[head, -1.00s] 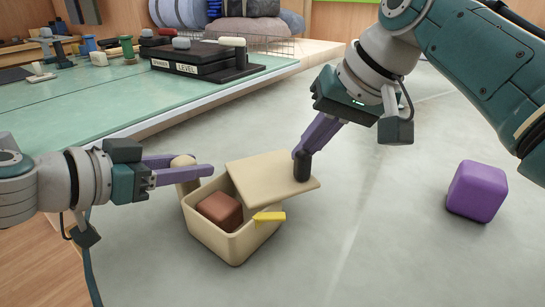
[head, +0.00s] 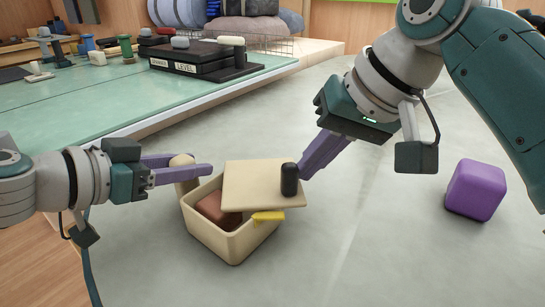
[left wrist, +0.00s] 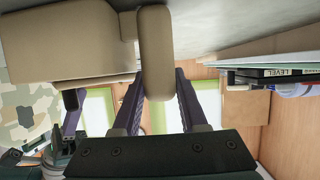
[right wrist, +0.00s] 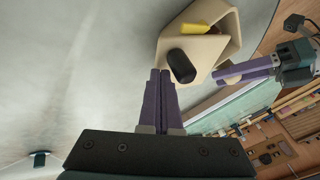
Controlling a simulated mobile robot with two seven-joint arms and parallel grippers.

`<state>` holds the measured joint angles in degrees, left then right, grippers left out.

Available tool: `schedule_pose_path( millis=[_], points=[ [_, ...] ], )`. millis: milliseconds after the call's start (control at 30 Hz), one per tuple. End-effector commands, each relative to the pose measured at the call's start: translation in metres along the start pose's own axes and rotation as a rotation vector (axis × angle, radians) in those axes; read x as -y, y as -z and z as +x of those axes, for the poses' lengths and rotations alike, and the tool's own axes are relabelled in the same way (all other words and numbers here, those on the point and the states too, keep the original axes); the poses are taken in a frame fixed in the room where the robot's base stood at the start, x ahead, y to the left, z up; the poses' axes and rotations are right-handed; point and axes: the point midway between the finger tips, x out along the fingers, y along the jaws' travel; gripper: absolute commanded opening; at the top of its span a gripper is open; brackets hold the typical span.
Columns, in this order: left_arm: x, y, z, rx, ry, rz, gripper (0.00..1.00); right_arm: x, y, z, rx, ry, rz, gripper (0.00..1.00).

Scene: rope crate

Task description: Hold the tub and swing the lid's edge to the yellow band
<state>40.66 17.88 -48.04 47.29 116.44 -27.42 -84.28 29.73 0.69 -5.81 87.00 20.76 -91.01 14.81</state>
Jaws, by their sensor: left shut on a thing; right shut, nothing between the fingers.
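The cream tub (head: 222,240) stands on the grey tabletop with a brown-red block (head: 215,208) inside. My left gripper (head: 190,172) is shut on the tub's handle (head: 184,182), which also shows between its fingers in the left wrist view (left wrist: 156,55). The cream lid (head: 255,182) lies over the right and back part of the tub, leaving the front left open. A black knob (head: 289,180) stands at the lid's right end. The yellow band (head: 268,216) is on the tub's front right wall, just below the lid's edge. My right gripper (head: 305,172) is shut and empty, beside the knob.
A purple cube (head: 475,190) sits on the table at the right. A green mat (head: 90,105) with a black box marked LEVEL (head: 205,68) lies at the back left. The grey surface between tub and cube is clear.

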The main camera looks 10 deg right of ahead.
Motion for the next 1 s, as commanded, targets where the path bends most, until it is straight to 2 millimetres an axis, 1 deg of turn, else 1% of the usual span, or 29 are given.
schedule_pose_path(
  millis=[33,100,433,1000],
  points=[
    [-0.001,-0.005,0.000,0.010,-0.002,0.000,0.00,0.001,-0.003,0.000,0.000,0.000,-0.001,0.00],
    [-0.001,-0.005,0.000,0.010,-0.002,0.000,0.00,0.001,-0.006,-0.001,0.001,0.000,-0.001,0.00],
    [-0.001,-0.005,0.000,0.010,-0.002,0.000,0.00,0.001,-0.002,-0.002,-0.001,0.000,-0.002,0.00],
    [-0.002,-0.005,0.000,0.010,-0.003,0.000,0.00,0.012,0.009,-0.028,-0.001,0.000,-0.002,0.00]
  ],
)
